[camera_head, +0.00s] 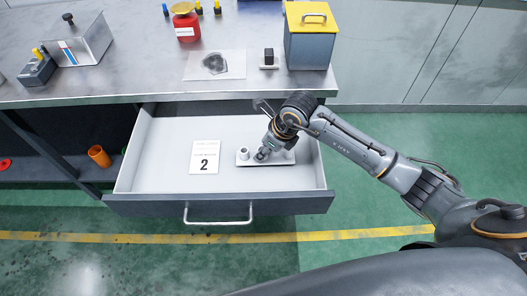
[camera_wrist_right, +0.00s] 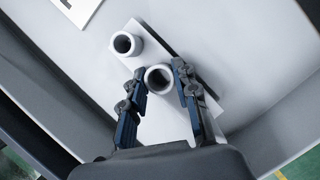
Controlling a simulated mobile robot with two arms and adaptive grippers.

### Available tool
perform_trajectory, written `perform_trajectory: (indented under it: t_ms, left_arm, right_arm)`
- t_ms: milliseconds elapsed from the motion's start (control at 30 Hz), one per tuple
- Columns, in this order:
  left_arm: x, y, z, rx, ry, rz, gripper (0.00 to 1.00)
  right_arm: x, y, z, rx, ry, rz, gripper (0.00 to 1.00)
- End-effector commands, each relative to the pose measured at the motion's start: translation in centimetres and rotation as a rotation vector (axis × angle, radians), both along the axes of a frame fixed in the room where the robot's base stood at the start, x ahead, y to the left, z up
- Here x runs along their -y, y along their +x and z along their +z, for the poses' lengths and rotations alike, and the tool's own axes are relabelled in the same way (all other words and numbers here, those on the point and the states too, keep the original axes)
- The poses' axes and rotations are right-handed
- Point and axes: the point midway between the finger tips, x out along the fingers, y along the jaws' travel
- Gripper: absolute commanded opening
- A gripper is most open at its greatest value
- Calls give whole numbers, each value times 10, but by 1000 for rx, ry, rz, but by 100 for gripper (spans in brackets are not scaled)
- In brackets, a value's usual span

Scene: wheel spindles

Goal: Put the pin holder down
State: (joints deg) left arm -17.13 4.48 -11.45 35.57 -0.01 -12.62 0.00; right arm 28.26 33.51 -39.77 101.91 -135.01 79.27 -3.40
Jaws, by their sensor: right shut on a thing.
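The pin holder (camera_head: 244,154) is a pale narrow plate with upright hollow cylinders, inside the open drawer to the right of the card. My right gripper (camera_head: 263,153) reaches down over it from the right. In the right wrist view, the gripper (camera_wrist_right: 159,77) has its dark fingers on both sides of one cylinder, shut on the pin holder. The other cylinder (camera_wrist_right: 127,56) stands free, up and left of the fingers. The holder is level and at or very close to the drawer floor; contact is hard to tell. My left gripper is not in view.
The drawer (camera_head: 150,170) is pulled out below the metal bench (camera_head: 130,75). A card marked 2 (camera_head: 205,157) lies left of the holder. The drawer floor is otherwise bare. A yellow-lidded box (camera_head: 309,45) and a red canister (camera_head: 187,24) stand on the bench.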

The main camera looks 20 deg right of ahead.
Motion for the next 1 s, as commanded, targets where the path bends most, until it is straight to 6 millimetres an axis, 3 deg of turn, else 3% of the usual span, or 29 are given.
perform_trajectory:
  t_ms: [100,400,433,533,833,1000]
  left_arm:
    - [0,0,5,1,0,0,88]
    - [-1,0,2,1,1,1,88]
    - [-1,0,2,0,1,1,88]
    - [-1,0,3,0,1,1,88]
    - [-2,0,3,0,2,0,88]
    - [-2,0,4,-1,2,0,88]
  right_arm:
    - [-1,-1,-14,-2,2,0,0]
    - [-1,0,-18,0,1,1,0]
    - [-1,0,-19,0,1,1,31]
    - [-1,0,-18,0,1,1,52]
    - [-1,0,-17,0,1,1,52]
    - [2,-3,-4,2,1,3,52]
